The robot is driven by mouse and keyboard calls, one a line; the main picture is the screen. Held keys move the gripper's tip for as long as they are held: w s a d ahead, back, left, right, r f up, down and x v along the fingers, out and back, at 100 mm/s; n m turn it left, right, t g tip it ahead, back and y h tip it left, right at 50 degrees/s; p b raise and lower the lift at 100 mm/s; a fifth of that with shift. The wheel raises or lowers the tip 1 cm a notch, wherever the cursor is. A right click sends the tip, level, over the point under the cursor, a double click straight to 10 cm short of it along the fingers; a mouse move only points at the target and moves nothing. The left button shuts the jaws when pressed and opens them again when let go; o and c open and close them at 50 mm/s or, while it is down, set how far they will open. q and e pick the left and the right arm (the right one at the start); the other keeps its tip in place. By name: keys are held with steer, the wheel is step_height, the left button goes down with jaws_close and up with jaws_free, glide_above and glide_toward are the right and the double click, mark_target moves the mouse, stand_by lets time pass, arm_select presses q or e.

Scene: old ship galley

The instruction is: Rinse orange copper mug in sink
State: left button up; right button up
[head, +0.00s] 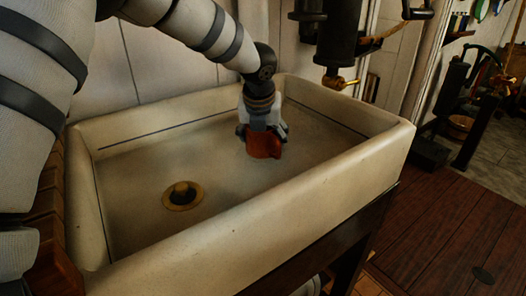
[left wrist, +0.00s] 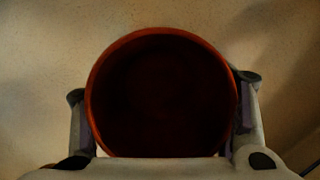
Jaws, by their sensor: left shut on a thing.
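The orange copper mug (head: 264,146) is inside the pale sink (head: 330,180), towards its back right. My left gripper (head: 262,128) reaches down from above and is shut on the mug. In the left wrist view the mug (left wrist: 160,95) shows its round open rim and dark inside, with one finger of my left gripper (left wrist: 162,115) on each side. I cannot tell whether the mug touches the sink floor. My right gripper is in neither view.
A brass drain (head: 183,195) lies in the sink floor, left of the mug. A dark pump-like fixture with a brass tap (head: 340,83) hangs over the sink's back right edge. The sink walls surround the gripper. Wooden floor (head: 440,235) is open to the right.

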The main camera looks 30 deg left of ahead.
arm_select(q)
step_height(320, 180, up, 5)
steer(key=shift+f+p, duration=0.1)
steer(key=shift+p, duration=0.3)
step_height(320, 180, up, 10)
steer(key=shift+r+p, duration=0.2)
steer(key=shift+p, duration=0.2)
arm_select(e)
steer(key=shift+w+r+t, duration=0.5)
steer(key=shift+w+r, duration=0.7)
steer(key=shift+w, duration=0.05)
arm_select(q)
steer(key=shift+r, duration=0.1)
stand_by(0.7)
steer(key=shift+r, duration=1.9)
